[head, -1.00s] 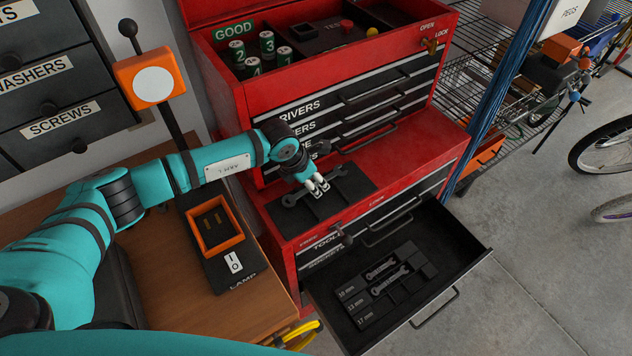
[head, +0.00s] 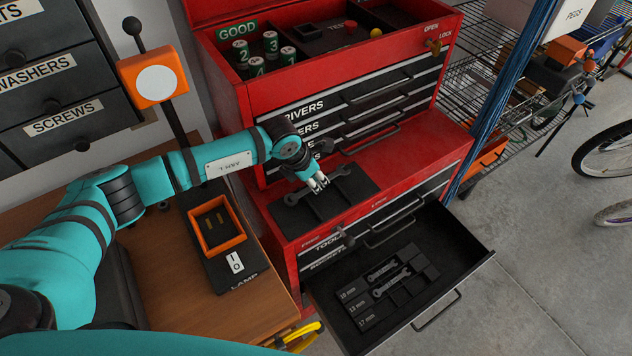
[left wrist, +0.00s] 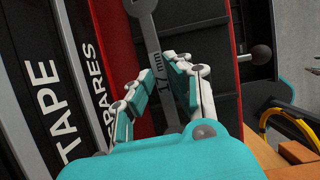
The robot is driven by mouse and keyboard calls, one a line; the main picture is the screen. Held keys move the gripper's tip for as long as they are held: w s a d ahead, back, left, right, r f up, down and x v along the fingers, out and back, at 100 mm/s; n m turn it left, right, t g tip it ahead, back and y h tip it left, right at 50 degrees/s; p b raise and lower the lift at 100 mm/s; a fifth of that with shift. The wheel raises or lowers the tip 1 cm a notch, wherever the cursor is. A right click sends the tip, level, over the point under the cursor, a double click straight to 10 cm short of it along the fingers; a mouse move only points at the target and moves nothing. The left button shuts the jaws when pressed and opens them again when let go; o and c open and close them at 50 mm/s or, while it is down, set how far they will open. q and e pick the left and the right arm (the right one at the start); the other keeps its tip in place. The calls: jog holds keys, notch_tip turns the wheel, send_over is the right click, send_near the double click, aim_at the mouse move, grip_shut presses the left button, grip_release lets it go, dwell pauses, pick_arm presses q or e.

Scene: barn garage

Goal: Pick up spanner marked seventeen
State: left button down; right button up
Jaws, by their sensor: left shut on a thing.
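A grey spanner marked 17 mm (left wrist: 146,22) lies on a black mat (head: 352,200) on top of the lower red tool chest. In the head view its two ends (head: 293,197) show on either side of my left gripper (head: 318,184). In the left wrist view, my left gripper (left wrist: 166,78) has its two fingers on either side of the handle, by the marking. It is shut on the spanner. The lower part of the handle is hidden behind the hand. I cannot tell any gap between spanner and mat. My right gripper is not in view.
Below, an open drawer (head: 455,262) holds a tray labelled 10, 13 and 17 mm, with two spanners (head: 390,283) in it; the 17 mm slot looks empty. The upper red chest (head: 222,100) stands close behind the gripper. An orange-rimmed box (head: 240,236) sits on the wooden bench at left.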

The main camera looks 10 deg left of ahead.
pick_arm(q)
jog(key=shift+r, duration=0.4)
jog(key=shift+s+d+r+b, duration=0.15)
jog(key=shift+d+r+b, duration=0.05)
jog(key=shift+r+b, duration=0.8)
jog(key=s+d+r+b, duration=0.1)
jog(key=s+d+b, duration=0.4)
jog(key=s+d, duration=0.6)
jog(key=shift+r, duration=0.35)
